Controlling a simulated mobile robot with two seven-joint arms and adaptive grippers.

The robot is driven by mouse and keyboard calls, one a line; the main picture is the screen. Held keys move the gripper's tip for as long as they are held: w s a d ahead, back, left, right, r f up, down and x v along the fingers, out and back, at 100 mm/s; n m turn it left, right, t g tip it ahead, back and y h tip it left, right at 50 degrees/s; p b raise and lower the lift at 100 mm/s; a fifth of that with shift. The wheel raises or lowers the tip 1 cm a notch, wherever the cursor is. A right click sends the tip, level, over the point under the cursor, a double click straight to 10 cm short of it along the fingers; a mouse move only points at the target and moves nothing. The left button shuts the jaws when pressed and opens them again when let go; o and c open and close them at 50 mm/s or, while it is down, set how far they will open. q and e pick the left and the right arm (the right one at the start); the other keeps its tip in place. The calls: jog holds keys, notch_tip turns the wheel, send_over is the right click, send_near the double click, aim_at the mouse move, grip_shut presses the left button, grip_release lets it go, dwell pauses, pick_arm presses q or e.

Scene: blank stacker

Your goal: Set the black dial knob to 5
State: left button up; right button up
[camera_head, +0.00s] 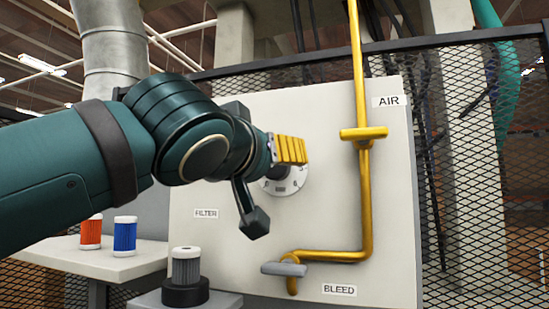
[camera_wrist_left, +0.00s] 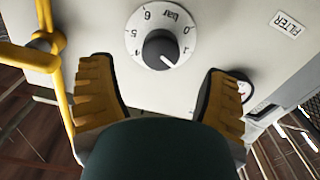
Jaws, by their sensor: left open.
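The black dial knob (camera_wrist_left: 160,49) sits on a round white scale plate (camera_wrist_left: 133,42) marked with numbers and "bar". The wrist view shows the plate upside down, with the knob's white pointer line toward the lower right, away from the 5 at the upper left. In the head view the dial (camera_head: 297,181) is partly hidden by my left gripper (camera_head: 288,149). The left gripper, also seen in the wrist view (camera_wrist_left: 158,70), is open, with its yellow fingers on either side of the knob and no visible contact. My right gripper is out of view.
A yellow pipe (camera_head: 365,205) with a valve handle (camera_head: 363,134) runs down the white panel (camera_head: 215,255) right of the dial. A grey lever (camera_head: 284,269) is near BLEED. Red (camera_head: 91,233) and blue (camera_head: 125,236) filters stand on a side table; a grey filter (camera_head: 186,268) stands nearer.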

aim_at(276, 167)
pick_arm(q)
jog(key=shift+p+x, duration=0.45)
jog(key=shift+x, duration=1.8)
jog(key=c, duration=1.2)
